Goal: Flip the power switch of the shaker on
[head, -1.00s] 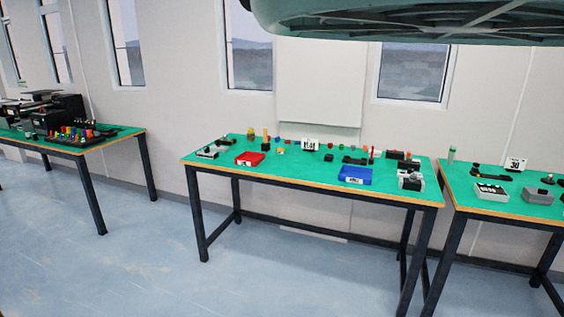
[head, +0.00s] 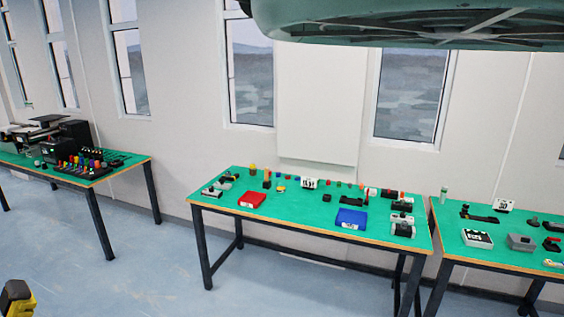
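A dark machine with flat plates on top (head: 45,127) stands on the left table, behind a rack of coloured items. I cannot tell whether it is the shaker, and no power switch can be made out at this distance. Several small devices stand on the middle and right tables, too small to name as the shaker with certainty. My gripper is not clearly seen.
The right table (head: 500,263) holds small devices. A yellow and black object (head: 16,299) is cut off at lower left. Open floor (head: 140,270) lies in front of the tables.

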